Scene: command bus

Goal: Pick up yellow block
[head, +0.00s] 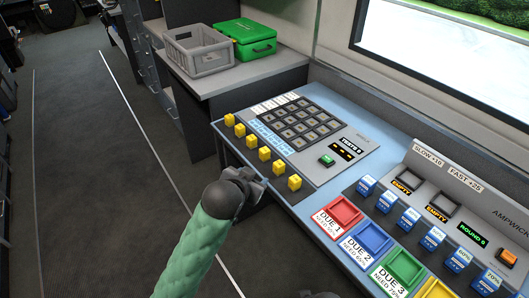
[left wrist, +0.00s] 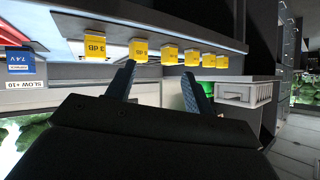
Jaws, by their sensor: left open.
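Several yellow blocks stand in a row along the left edge of the blue console, from the far block (head: 229,120) to the nearest block (head: 294,182). In the left wrist view the row hangs from the top of the picture, and one block (left wrist: 140,50) reads "3 dB" or similar, too small to be sure. My left gripper (head: 256,184) is just left of and below the near end of the row, apart from the blocks. In the left wrist view its two fingers (left wrist: 157,78) are spread with nothing between them, pointing toward the row.
The console (head: 330,172) holds a keypad (head: 302,124), red, blue and green trays (head: 345,211) (head: 374,237) (head: 404,266) and several blue blocks (head: 366,185). A grey crate (head: 197,62) and a green case (head: 246,50) stand on the counter behind. The floor at left is clear.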

